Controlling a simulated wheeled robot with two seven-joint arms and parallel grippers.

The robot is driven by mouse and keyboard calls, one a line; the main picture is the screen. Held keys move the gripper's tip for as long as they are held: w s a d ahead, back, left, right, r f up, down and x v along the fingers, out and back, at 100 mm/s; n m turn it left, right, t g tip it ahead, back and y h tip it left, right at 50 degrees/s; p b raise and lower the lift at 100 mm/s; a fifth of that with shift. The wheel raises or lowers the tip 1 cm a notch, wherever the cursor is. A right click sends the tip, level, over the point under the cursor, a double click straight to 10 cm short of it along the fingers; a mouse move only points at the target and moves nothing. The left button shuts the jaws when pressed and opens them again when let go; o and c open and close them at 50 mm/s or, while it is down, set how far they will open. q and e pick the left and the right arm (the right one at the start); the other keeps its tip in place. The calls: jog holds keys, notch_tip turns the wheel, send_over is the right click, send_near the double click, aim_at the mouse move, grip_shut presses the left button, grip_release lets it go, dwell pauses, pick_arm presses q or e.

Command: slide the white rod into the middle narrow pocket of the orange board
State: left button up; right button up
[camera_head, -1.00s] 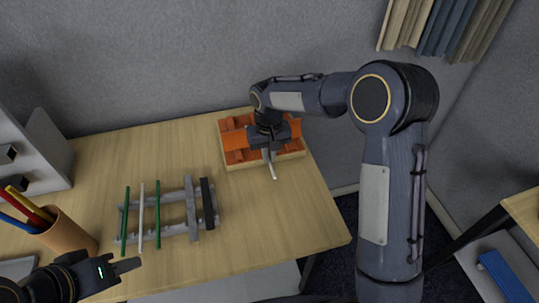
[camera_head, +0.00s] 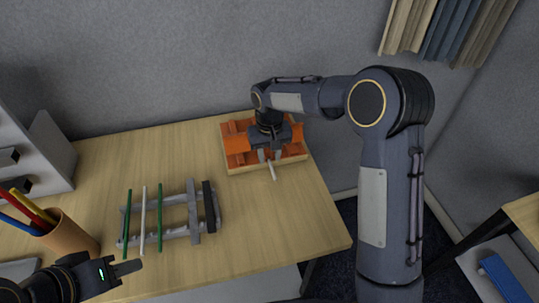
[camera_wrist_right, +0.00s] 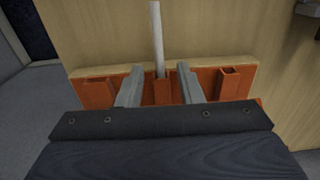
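The orange board (camera_head: 236,143) lies in a pale wooden frame at the far right of the table, partly hidden under my right gripper (camera_head: 269,156). A white rod (camera_head: 273,172) sticks out past its front edge. In the right wrist view the rod (camera_wrist_right: 157,40) reaches the middle narrow pocket (camera_wrist_right: 162,92) of the board (camera_wrist_right: 97,88); its end is hidden there. My right gripper (camera_wrist_right: 158,85) is open, one finger on each side of the rod and pocket, apart from the rod. My left gripper (camera_head: 127,267) is at the table's front left, empty; its finger gap is unclear.
A grey rack (camera_head: 180,233) holds another white rod (camera_head: 144,218), green rods (camera_head: 160,217), a grey bar (camera_head: 193,210) and a black bar (camera_head: 209,205). A brown cup (camera_head: 67,233) of coloured sticks stands left. The table (camera_head: 270,225) between rack and board is clear.

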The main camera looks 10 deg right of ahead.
aim_at(269, 161)
notch_tip(269, 161, up, 7)
jog(key=shift+r+b, duration=0.2)
jog(key=shift+b, duration=0.15)
jog(key=shift+c, duration=0.2)
